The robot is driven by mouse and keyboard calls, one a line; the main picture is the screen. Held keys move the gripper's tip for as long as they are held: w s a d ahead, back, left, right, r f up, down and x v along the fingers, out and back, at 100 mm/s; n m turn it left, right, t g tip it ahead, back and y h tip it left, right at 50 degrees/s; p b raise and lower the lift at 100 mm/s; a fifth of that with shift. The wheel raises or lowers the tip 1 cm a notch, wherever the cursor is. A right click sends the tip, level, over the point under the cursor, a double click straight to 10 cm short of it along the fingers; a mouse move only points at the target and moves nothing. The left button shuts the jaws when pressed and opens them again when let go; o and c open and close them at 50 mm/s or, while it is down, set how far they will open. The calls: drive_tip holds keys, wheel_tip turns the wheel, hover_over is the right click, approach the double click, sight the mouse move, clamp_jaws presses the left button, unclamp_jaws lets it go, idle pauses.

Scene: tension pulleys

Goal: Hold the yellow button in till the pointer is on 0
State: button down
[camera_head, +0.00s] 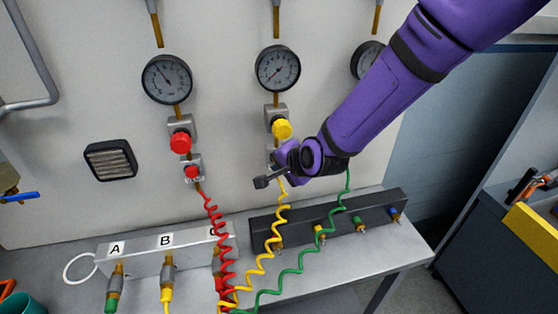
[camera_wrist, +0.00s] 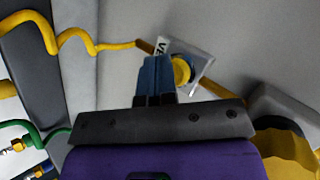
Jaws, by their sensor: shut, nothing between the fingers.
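The yellow button (camera_wrist: 181,70) shows in the wrist view on a small grey plate, just right of my fingertips and partly covered by them. In the head view my wrist hides it. My gripper (camera_wrist: 157,64) is shut and empty, its fingers pointing at the plate. I cannot tell whether the fingertips touch the button. In the head view my gripper (camera_head: 278,176) is in front of the wall below the yellow knob (camera_head: 282,129). The middle gauge (camera_head: 278,68) is above that knob on the same pipe. Its pointer is too small to read surely.
A red knob (camera_head: 180,142) and red button (camera_head: 192,172) sit left, under the left gauge (camera_head: 167,79). A third gauge (camera_head: 366,60) is partly behind my arm. Coiled yellow (camera_head: 272,245) and green (camera_head: 300,262) hoses hang below, near a dark manifold (camera_head: 375,208).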

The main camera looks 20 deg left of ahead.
drive_tip(key=shift+s+d, duration=0.3)
drive_tip(key=shift+s, duration=0.25)
drive_tip(key=shift+s+d, duration=0.45)
drive_tip(key=shift+s, duration=0.25)
drive_tip(key=shift+s+d, duration=0.45)
drive_tip(key=shift+s, duration=0.3)
drive_tip(key=shift+s+d, duration=0.45)
drive_tip(key=shift+s, duration=0.25)
